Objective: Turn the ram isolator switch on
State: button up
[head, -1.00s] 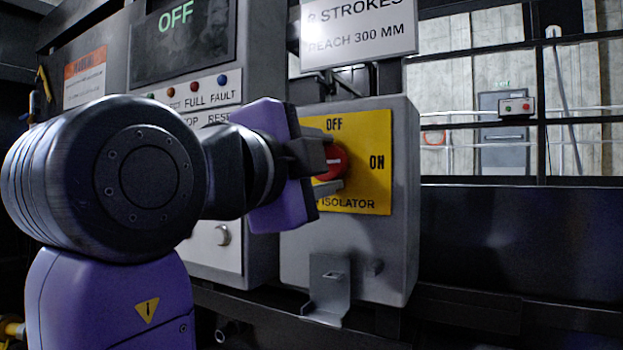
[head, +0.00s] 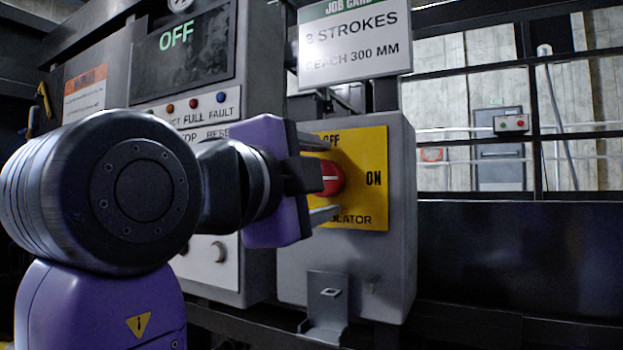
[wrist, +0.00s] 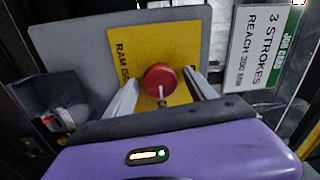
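The ram isolator's red knob (head: 331,178) sits on a yellow plate (head: 376,150) marked OFF above and ON to the right. A white line on the knob lies horizontal, in line with ON. The knob also shows in the wrist view (wrist: 160,80), its white line in the lower half. My gripper (head: 322,177) is open, with one finger above and one below the knob. In the wrist view the fingers (wrist: 161,93) stand on either side of the knob, with gaps between. The gripper partly hides the OFF lettering and the plate's left side.
The plate is on a grey box (head: 393,260) with a small bracket (head: 328,308) low on its front. To the left is a control panel whose screen (head: 183,47) reads OFF. A job card (head: 355,42) hangs just above the box.

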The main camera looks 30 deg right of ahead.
jog(key=v, duration=0.7)
jog(key=shift+s+a, duration=0.2)
jog(key=shift+a, duration=0.15)
